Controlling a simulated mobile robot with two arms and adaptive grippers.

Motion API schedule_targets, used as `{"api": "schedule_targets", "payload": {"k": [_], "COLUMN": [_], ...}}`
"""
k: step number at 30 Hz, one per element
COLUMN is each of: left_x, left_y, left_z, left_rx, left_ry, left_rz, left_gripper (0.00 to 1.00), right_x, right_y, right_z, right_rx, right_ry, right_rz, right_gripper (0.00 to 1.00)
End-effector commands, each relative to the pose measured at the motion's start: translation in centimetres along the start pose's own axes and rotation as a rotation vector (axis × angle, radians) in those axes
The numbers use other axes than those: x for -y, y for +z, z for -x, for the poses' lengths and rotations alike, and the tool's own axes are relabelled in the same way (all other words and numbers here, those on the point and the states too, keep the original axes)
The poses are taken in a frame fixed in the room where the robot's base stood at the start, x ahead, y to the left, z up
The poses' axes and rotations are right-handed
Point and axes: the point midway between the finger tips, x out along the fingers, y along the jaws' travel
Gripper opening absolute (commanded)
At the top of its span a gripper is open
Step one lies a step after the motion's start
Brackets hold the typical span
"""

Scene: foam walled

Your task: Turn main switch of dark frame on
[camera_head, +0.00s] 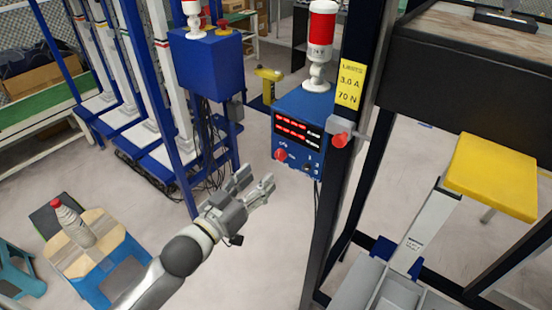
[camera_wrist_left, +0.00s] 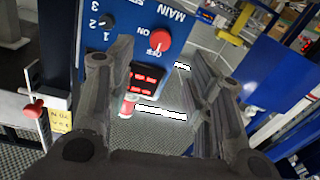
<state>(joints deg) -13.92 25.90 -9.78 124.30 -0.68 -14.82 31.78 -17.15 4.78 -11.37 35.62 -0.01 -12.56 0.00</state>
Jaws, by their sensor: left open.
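The dark frame's blue control box (camera_head: 298,133) hangs on its black post (camera_head: 350,120), with red lit displays. The main switch is a red knob (camera_head: 281,156) low on the box's face. In the left wrist view the red knob (camera_wrist_left: 160,40) sits beside the words MAIN, ON and OFF; I cannot tell which way it points. My left gripper (camera_head: 257,182) is open and empty, below and left of the box, apart from the knob. In the left wrist view its fingers (camera_wrist_left: 160,50) stand on either side of the knob in the picture. My right gripper is not in view.
A second red knob (camera_head: 338,139) sits on a grey bracket on the post, by a yellow limits sign (camera_head: 349,84). A red and white lamp (camera_head: 320,40) tops the box. A blue frame (camera_head: 208,70) stands left. A yellow seat (camera_head: 492,175) is at right.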

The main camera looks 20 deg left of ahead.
Motion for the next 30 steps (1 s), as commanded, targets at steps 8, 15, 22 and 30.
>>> {"api": "schedule_targets", "payload": {"k": [8,15,22,30], "left_x": [0.0,0.0,0.0,0.0], "left_y": [-0.2,-0.1,0.0,0.1], "left_z": [-4.4,-7.5,-8.6,-8.7], "left_rx": [-0.001,0.000,0.001,0.001], "left_ry": [0.000,-0.001,0.000,0.000], "left_rz": [-0.001,0.001,0.000,-0.001], "left_gripper": [0.48,0.48,0.48,0.48], "right_x": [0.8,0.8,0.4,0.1], "right_y": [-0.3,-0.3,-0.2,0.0], "right_z": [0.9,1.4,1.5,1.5], "right_rx": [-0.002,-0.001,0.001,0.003], "right_ry": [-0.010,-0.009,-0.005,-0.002], "right_rz": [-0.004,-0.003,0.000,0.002], "right_gripper": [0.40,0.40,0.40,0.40]}}
